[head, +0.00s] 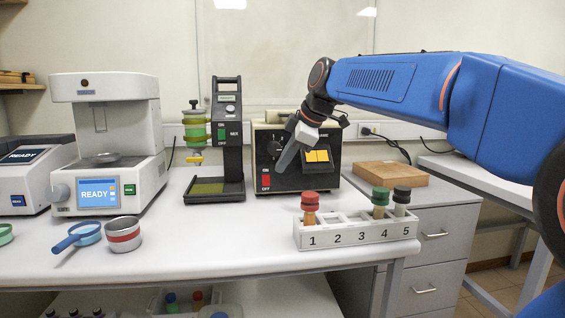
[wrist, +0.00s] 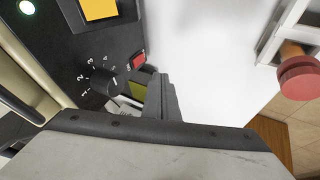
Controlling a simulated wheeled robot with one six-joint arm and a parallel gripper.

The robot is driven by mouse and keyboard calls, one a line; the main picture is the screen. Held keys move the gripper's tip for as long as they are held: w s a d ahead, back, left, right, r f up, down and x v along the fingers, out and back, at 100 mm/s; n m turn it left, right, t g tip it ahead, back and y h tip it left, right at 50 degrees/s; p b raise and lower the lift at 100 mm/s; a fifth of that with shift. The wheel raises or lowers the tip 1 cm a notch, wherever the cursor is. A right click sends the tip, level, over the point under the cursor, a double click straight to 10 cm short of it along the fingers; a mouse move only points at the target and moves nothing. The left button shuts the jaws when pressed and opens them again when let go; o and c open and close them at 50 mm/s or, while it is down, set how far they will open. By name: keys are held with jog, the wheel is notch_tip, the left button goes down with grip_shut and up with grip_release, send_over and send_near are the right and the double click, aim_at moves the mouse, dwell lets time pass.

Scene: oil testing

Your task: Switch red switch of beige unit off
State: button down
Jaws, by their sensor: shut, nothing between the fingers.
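The beige unit (head: 328,133) stands at the back of the table and has a black front panel with a dial and a yellow display. Its red switch (head: 265,180), marked ON and OFF, is at the lower left of the panel. It also shows in the wrist view (wrist: 139,60), partly visible just beyond the fingertips. My gripper (head: 281,169) is shut and empty, pointing down and left in front of the panel, close to the switch. In the wrist view my gripper (wrist: 159,78) is beside the dial (wrist: 104,80). I cannot tell whether it touches the switch.
A black mixer stand (head: 229,150) with a green container stands left of the unit. A numbered white rack (head: 355,236) with capped tubes stands at the front right. A white device reading READY (head: 105,130), a blue pan (head: 85,233) and a metal cup (head: 123,234) are left.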

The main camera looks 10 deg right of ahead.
aim_at(265, 182)
jog(key=x, duration=0.7)
jog(key=shift+w+a+f, duration=0.1)
jog(key=shift+f, duration=0.25)
jog(key=shift+w, duration=1.2)
jog(key=shift+w+f, duration=0.1)
jog(key=shift+w, duration=0.65)
jog(key=shift+w+f, duration=0.1)
jog(key=shift+w, duration=0.1)
jog(key=shift+r, duration=0.9)
